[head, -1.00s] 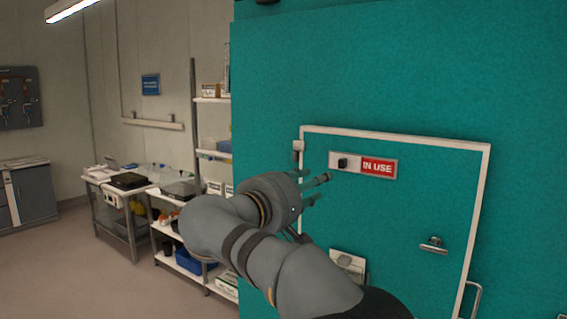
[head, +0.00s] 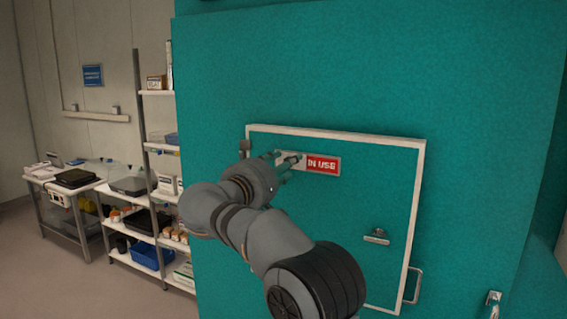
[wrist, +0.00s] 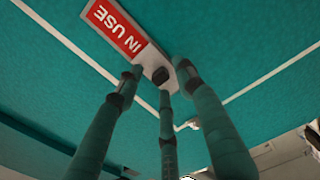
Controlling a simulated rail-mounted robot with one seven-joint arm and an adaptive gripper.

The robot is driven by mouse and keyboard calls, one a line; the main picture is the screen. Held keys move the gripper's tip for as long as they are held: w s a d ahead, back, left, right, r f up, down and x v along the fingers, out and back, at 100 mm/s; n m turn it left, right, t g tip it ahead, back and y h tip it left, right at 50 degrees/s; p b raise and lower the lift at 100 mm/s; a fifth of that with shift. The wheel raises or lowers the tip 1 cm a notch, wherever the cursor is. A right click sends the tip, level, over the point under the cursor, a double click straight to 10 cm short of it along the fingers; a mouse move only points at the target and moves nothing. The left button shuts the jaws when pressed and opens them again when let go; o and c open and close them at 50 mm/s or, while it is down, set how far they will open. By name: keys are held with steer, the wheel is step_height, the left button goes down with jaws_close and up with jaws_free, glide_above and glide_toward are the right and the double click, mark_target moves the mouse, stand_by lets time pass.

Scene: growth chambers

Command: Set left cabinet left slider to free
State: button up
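The slider plate (head: 291,158) is a pale strip on the teal cabinet door, with a red "IN USE" label (head: 322,165) showing at its right end. My gripper (head: 288,165) is at the plate's left part. The fingers look open; whether any tip touches the knob cannot be told. In the head view the fingers mostly hide the knob.
The white-framed door (head: 345,215) has a metal latch (head: 376,236) below the label and a handle (head: 413,286) at lower right. A loaded shelf rack (head: 140,165) and a bench (head: 62,190) stand to the left. The cabinet face above the door is clear.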

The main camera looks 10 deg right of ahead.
steer(key=shift+c, duration=0.4)
jaws_close()
steer(key=shift+r, duration=0.1)
stand_by(0.4)
